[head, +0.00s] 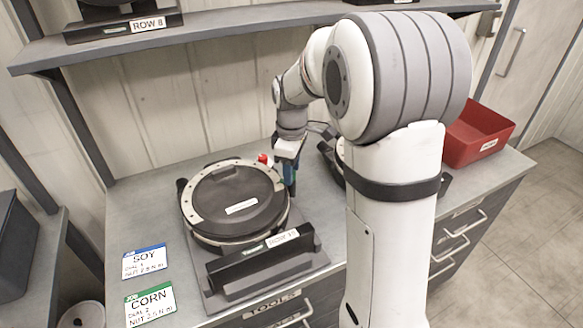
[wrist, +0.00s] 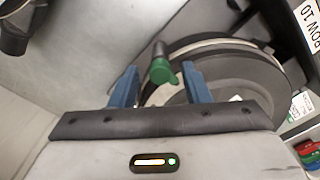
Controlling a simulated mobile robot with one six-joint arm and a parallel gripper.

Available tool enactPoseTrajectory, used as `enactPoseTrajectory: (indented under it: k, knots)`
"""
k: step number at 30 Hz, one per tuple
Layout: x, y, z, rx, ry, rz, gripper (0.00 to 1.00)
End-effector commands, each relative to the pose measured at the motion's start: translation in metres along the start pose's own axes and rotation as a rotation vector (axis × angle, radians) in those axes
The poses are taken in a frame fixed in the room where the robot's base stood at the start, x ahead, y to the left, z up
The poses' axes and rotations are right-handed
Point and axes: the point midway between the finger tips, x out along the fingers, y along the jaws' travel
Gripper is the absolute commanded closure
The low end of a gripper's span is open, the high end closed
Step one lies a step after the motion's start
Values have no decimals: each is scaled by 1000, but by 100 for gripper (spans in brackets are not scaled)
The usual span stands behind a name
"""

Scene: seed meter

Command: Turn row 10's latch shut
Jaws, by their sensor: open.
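The row 10 seed meter (head: 235,198), a round dark lidded housing with a pale rim, sits on the bench; its ROW 10 label also shows in the wrist view (wrist: 309,22). A green-ended latch handle (wrist: 162,71) with a grey stem stands at the meter's edge in the wrist view. My gripper (wrist: 163,82) is open, its two blue fingers on either side of the handle; I cannot tell whether they touch it. In the head view my gripper (head: 289,170) is at the meter's back right edge. A small red part (head: 262,158) shows beside it.
Another dark meter part stands behind my arm, partly hidden. A red bin (head: 477,134) is at the right end of the bench. SOY (head: 145,261) and CORN (head: 150,303) cards lie at the left front. A shelf (head: 230,32) with a ROW 8 unit hangs above.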

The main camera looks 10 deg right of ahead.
Motion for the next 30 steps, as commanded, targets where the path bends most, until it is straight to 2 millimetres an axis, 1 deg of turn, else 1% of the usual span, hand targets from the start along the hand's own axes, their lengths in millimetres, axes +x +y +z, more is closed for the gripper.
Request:
enactPoseTrajectory:
  k: [2, 5, 12, 15, 18, 21, 30]
  knots:
    - [-2, 0, 0, 0, 1, 1, 57]
    - [-12, 0, 0, 0, 1, 2, 57]
    - [-53, 1, 0, 0, 2, 4, 57]
    - [-66, 1, 0, 0, 1, 2, 57]
    - [-75, 1, 0, 0, 1, 2, 57]
    - [-78, 0, 0, 0, 0, 0, 57]
    - [-79, -1, 1, 6, 1, 2, 57]
